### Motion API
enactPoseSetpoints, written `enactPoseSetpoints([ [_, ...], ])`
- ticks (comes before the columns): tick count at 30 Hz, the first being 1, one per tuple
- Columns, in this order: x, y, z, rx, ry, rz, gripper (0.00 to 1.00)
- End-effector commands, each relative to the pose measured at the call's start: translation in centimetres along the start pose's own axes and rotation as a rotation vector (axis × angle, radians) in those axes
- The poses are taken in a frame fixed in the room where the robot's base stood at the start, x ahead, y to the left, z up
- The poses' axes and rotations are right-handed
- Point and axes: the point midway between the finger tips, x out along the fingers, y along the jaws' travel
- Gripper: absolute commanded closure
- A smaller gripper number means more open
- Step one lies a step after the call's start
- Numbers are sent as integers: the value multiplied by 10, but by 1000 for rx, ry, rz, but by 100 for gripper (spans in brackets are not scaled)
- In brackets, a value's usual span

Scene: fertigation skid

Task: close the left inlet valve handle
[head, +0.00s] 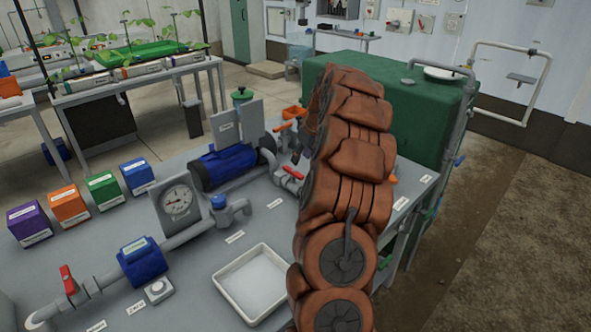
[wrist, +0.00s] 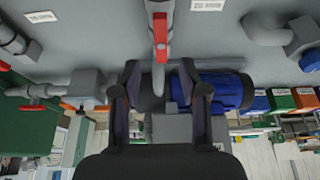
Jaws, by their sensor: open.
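In the wrist view a red lever handle (wrist: 161,38) lies in line with its grey pipe, in the upper middle. My gripper (wrist: 160,72) is open; its two dark fingers stand apart to either side below the handle and are not closed on anything. In the head view a red handle (head: 292,171) shows beside the blue pump motor (head: 225,166), and an orange-red handle (head: 283,127) behind it. My arm hides the area to their right, and my gripper cannot be made out there. The labels are too small to read, so I cannot tell which handle is the left inlet one.
Another red handle (head: 68,280) is on the pipe at the near left. A white tray (head: 250,284) lies on the grey bench. Purple, orange, green and blue boxes (head: 102,191) line its left side. A large green tank (head: 425,110) stands behind my arm.

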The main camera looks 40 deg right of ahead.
Motion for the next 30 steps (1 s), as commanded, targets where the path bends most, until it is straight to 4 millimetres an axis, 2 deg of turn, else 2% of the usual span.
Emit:
enactPoseSetpoints([
  [15,64,-2,0,1,-3,-5,56],
  [25,71,-2,0,0,0,-1,56],
  [26,71,-2,0,0,-1,-1,57],
  [30,71,-2,0,0,-1,-1,72],
])
